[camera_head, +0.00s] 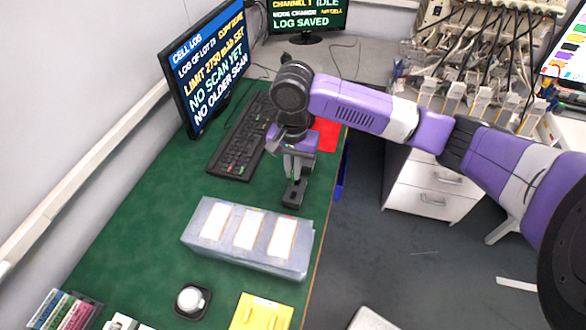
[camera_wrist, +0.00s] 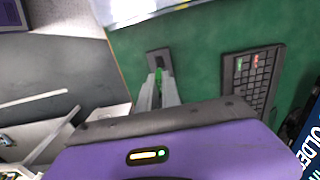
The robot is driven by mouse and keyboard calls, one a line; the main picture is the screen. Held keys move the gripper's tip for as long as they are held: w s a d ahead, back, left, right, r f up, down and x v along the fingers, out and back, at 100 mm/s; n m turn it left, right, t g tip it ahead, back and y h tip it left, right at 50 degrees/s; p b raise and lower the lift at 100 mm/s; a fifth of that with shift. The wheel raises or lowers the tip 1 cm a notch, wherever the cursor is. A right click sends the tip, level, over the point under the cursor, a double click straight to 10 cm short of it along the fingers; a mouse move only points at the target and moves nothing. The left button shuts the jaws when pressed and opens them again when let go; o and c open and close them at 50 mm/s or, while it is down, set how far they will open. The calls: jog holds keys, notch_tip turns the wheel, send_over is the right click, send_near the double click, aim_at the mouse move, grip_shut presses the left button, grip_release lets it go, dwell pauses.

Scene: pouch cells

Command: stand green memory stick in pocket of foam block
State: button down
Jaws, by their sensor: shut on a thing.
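My gripper (camera_head: 294,176) points down over the green bench mat and is shut on the green memory stick. The stick shows as a small green piece (camera_wrist: 159,76) between the fingertips (camera_wrist: 160,88) in the wrist view. In the head view the fingers hide it. The small dark foam block (camera_head: 291,199) lies on the mat right at the fingertips, and it also shows in the wrist view (camera_wrist: 157,55). The stick's lower end looks to be at the block. I cannot tell whether it is inside the pocket or just above it.
A grey case with three white labels (camera_head: 210,246) lies in front of the block. The keyboard (camera_head: 238,140) is to its left, a red sheet (camera_head: 327,134) behind. A white round thing on a black base (camera_head: 192,299) and a yellow piece (camera_head: 262,313) are nearer. The mat's edge is close on the right.

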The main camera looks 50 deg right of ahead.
jog(key=shift+f+b, duration=2.05)
jog(key=shift+f, duration=1.5)
jog(key=c, duration=1.5)
grip_release()
notch_tip(320, 180, up, 8)
jog(key=shift+f, duration=0.1)
